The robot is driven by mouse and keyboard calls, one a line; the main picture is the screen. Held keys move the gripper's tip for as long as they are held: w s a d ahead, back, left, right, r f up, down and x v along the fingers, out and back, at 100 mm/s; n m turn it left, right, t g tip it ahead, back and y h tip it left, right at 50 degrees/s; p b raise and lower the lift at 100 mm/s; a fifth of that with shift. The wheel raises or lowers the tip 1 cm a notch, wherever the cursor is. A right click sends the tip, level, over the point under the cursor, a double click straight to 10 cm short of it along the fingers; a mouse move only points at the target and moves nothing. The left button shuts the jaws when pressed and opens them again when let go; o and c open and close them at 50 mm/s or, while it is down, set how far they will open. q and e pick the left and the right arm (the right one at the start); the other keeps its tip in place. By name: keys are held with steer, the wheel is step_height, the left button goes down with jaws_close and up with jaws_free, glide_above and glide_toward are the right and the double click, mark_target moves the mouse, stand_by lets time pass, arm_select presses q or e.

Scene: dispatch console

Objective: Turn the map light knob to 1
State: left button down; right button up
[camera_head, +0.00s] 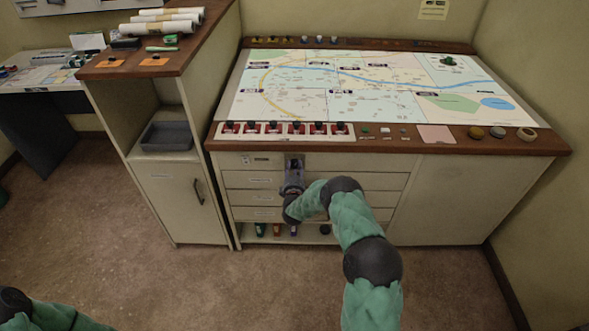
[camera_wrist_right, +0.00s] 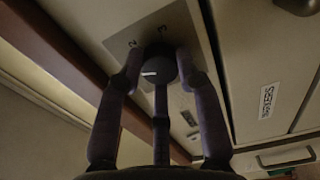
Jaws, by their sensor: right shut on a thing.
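The map light knob (camera_wrist_right: 158,64) is a dark round knob on a metal plate (camera_wrist_right: 183,30) in the right wrist view. A white mark on its face points toward the left of the picture. A numeral 2 stands on the plate up and left of it, with another small mark above. My right gripper (camera_wrist_right: 160,76) is shut on the knob, one finger on each side. In the head view my right gripper (camera_head: 294,165) is at the top of the console's drawer front and hides the knob. My left gripper is out of view; only part of that arm shows at the bottom left.
The console's map top (camera_head: 340,85) lies above, with a row of red-based switches (camera_head: 273,128) along its front edge. Drawers (camera_head: 350,181) lie beside and below the gripper. A cabinet (camera_head: 172,195) with a handle stands to the left. The floor in front is clear.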

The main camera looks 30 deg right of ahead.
steer(key=n, duration=0.4)
steer(key=shift+s+d+f+n, duration=0.1)
steer(key=shift+s+f+n, duration=0.05)
steer(key=shift+n, duration=0.15)
stand_by(0.5)
steer(key=o, duration=1.1)
steer(key=shift+d, duration=0.1)
steer(key=shift+o, duration=0.2)
steer(key=v, duration=1.2)
